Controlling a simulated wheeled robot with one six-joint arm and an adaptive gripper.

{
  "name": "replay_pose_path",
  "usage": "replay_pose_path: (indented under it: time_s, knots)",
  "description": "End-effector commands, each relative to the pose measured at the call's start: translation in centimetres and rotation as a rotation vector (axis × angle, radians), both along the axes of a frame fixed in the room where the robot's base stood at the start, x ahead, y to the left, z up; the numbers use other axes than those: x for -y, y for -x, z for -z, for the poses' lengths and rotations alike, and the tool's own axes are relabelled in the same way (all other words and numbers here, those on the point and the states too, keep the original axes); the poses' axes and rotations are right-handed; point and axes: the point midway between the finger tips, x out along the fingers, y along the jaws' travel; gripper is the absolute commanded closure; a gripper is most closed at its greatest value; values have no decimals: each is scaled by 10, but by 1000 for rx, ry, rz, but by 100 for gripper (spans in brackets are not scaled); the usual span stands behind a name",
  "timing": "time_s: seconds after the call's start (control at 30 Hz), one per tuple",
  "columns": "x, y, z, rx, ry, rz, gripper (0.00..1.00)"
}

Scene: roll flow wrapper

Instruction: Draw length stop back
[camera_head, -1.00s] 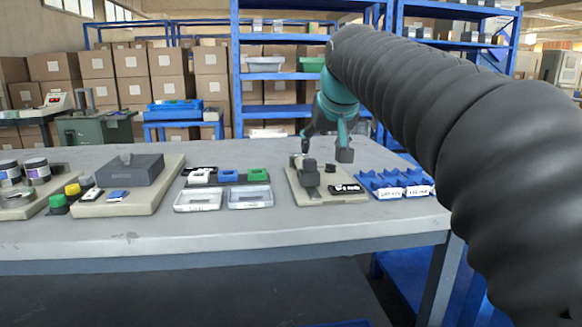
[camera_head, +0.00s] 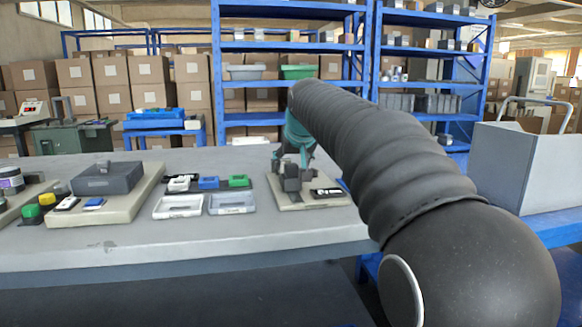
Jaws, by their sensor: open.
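The fixture with the length stop is a beige base plate (camera_head: 326,204) near the right end of the table, with a black labelled plate (camera_head: 328,193) on its right side. A dark grey upright block, which looks like the length stop (camera_head: 292,186), stands on the left part of the base. My gripper (camera_head: 291,175) is low over this block, with its fingers apart around or just behind it. I cannot tell whether the fingers touch it. My teal wrist and dark arm hide the area to the right.
A dark grey box (camera_head: 104,178) on a beige board is further left. A grey cart (camera_head: 528,165) stands at right.

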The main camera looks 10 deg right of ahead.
Motion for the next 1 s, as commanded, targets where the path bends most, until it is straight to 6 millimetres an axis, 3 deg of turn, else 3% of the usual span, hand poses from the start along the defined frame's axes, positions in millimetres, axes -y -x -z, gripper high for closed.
replay_pose_path:
  time_s: [0.2,0.53,0.8,1.0]
  knots:
    - [0,-13,13,0,1,1,40]
    - [0,-15,15,0,1,1,40]
    - [0,-15,15,0,1,1,100]
    - [0,-14,15,1,0,0,100]
